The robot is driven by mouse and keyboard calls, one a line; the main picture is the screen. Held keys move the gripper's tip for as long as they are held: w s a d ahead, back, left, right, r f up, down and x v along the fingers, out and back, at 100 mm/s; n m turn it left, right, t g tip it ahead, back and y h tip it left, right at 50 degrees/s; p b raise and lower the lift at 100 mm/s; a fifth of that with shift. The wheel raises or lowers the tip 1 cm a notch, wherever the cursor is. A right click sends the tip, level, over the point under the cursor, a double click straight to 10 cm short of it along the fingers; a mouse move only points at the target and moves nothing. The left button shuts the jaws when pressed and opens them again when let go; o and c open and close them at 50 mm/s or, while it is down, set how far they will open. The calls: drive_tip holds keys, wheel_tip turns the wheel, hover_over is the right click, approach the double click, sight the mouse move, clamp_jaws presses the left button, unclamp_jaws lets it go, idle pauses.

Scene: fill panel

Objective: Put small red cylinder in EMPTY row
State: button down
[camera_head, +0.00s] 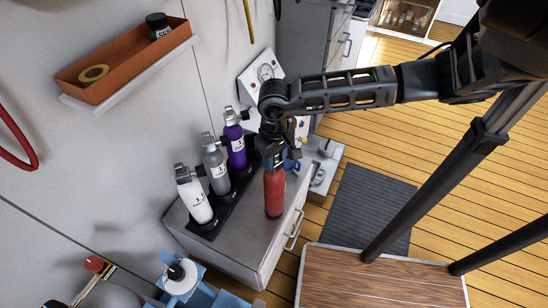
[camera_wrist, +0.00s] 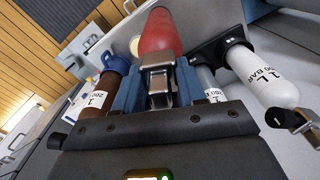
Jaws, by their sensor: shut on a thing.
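The small red cylinder (camera_head: 274,193) is roughly upright over the grey cabinet top, to the right of the black rack. My gripper (camera_head: 273,158) is shut on its upper end, from above. I cannot tell whether its base touches the cabinet top. In the wrist view the red cylinder (camera_wrist: 155,32) extends away from my gripper (camera_wrist: 158,78). The black rack (camera_head: 208,228) holds a white cylinder (camera_head: 196,199), a grey cylinder (camera_head: 216,168) and a purple cylinder (camera_head: 236,146). My gripper and arm hide its far end. No EMPTY label is readable.
A brown cylinder with a blue top (camera_wrist: 104,92) shows at the left in the wrist view. A gauge panel (camera_head: 258,70) stands behind the rack. An orange tray (camera_head: 125,62) is on the wall. The cabinet top (camera_head: 245,240) is clear in front of the red cylinder.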

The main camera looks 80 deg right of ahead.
drive_tip(key=c, duration=0.6)
unclamp_jaws()
drive_tip(key=shift+c, duration=0.2)
